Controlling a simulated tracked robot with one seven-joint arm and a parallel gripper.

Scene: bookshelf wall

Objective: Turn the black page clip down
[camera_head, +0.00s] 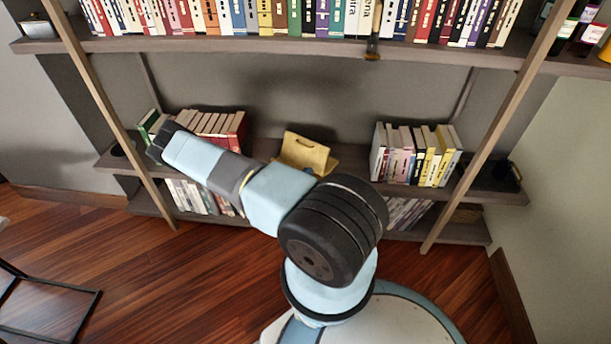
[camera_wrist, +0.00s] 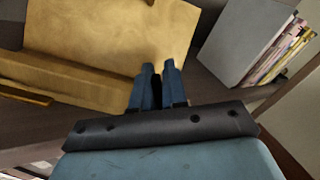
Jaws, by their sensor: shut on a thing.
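A tan wooden book stand (camera_head: 313,155) sits on the middle shelf, and its board and lower ledge fill the upper left of the wrist view (camera_wrist: 105,32). My gripper (camera_wrist: 158,70) is at the right end of the ledge, in front of the board, with its two blue fingers close together. A narrow dark piece (camera_wrist: 156,92), which I take to be the black page clip, shows between the fingers. The gripper is shut on it. Most of the clip is hidden by the fingers, so I cannot tell its angle. In the head view my arm hides most of the gripper.
Books (camera_head: 415,153) stand right of the stand, with a grey one (camera_wrist: 243,45) near my gripper in the wrist view. More books (camera_head: 210,125) stand to the left. The upper shelf (camera_head: 250,43) runs overhead, and slanted wooden posts (camera_head: 490,135) flank the bay.

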